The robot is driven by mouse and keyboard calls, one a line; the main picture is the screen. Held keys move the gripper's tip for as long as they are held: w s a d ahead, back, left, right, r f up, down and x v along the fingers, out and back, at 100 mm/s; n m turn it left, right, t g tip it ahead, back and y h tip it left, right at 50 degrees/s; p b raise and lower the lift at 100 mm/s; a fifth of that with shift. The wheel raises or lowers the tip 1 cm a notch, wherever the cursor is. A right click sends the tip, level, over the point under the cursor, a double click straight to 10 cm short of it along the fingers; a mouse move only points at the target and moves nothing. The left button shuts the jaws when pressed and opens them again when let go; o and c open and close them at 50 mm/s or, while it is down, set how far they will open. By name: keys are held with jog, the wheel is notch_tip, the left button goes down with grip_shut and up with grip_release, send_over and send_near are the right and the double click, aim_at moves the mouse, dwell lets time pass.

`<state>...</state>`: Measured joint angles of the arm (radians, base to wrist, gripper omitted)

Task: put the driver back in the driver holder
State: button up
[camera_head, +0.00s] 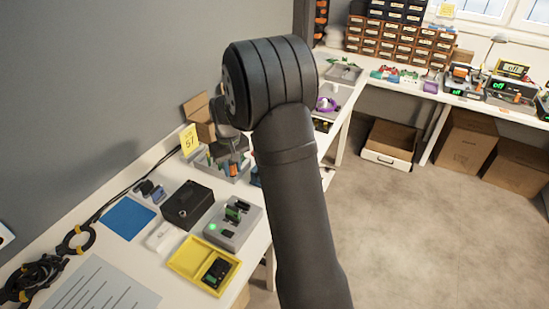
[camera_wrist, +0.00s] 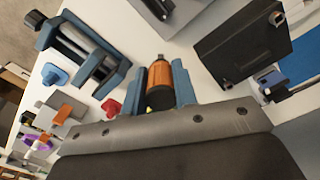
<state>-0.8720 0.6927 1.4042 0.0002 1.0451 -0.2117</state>
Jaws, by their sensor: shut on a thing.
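The driver (camera_wrist: 159,80), with an orange and black handle, is held between the two blue-grey fingers of my gripper (camera_wrist: 161,88) in the wrist view. Its handle end faces the camera, and its shaft is not visible there. In the head view a bit of orange handle (camera_head: 234,170) shows under my gripper, which is mostly covered by my arm. A grey rack (camera_head: 238,180) with green and other coloured items stands right beside and behind my gripper; it looks like the driver holder, but its slots cannot be made out. The wrist view does not clearly show it.
A blue vise (camera_wrist: 85,52) and a red piece (camera_wrist: 112,108) are close to my gripper. A black box (camera_head: 187,204), a grey device (camera_head: 233,228) and a yellow tray (camera_head: 190,262) stand nearer on the bench. A yellow card (camera_head: 189,140) stands by the rack.

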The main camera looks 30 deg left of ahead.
jog(key=s+a+f+n, duration=0.2)
jog(key=s+a+n, duration=0.1)
jog(key=s, duration=0.5)
jog(key=s+a+f+n, duration=0.2)
jog(key=s+a, duration=0.3)
jog(key=s, duration=0.3)
jog(key=s+a+f+n, duration=0.2)
jog(key=s+a+n, duration=0.1)
jog(key=s, duration=0.5)
jog(key=shift+a+f+n, duration=0.3)
jog(key=shift+a, duration=0.45)
jog(key=shift+f, duration=0.25)
jog(key=shift+f, duration=1.75)
jog(key=o, duration=1.1)
